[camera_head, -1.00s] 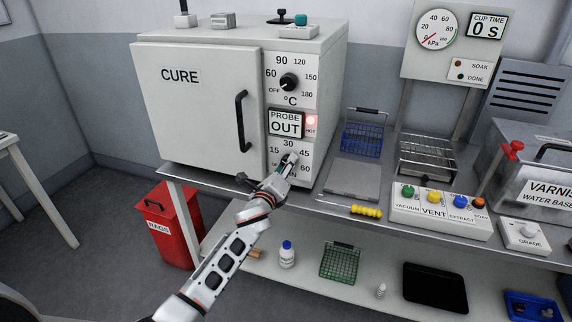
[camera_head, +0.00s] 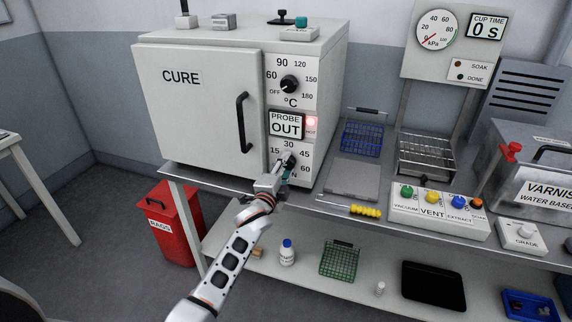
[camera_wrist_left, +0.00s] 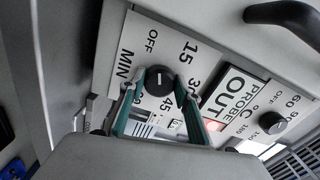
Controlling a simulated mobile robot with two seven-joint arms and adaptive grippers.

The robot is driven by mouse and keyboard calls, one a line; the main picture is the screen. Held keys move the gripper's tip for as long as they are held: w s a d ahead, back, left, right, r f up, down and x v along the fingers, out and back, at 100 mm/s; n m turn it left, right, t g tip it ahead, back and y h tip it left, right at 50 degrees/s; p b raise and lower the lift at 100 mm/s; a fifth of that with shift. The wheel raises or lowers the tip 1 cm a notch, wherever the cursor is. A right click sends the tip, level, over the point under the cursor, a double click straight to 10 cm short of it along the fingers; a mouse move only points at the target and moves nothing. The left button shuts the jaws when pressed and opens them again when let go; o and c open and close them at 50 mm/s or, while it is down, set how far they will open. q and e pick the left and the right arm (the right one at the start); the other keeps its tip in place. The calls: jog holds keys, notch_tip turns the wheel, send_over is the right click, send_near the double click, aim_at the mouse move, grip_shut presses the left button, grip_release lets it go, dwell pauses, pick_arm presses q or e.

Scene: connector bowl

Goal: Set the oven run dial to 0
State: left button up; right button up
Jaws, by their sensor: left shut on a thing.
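The white oven (camera_head: 195,110) marked CURE stands at the left of the bench. Its run dial (camera_wrist_left: 158,80) is the lower black knob, on a scale with OFF, 15, 30, 45 and MIN readable in the left wrist view. A white line shows on the knob; which mark it points at is hard to tell. My left gripper (camera_head: 284,165) is at this dial and partly covers it in the head view. In the left wrist view its two green-edged fingers (camera_wrist_left: 161,86) are shut on the dial from both sides. My right gripper is not in view.
The temperature dial (camera_head: 289,83) sits above on the same panel, with the PROBE OUT display (camera_head: 286,124) between. The door handle (camera_head: 242,121) juts out left of the panel. A yellow-handled tool (camera_head: 364,211) and a blue basket (camera_head: 361,138) are to the right.

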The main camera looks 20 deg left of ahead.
pick_arm(q)
jog(key=shift+n, duration=1.2)
jog(key=shift+p, duration=0.3)
jog(key=o, duration=1.1)
jog(key=s, duration=1.2)
jog(key=shift+a, duration=0.2)
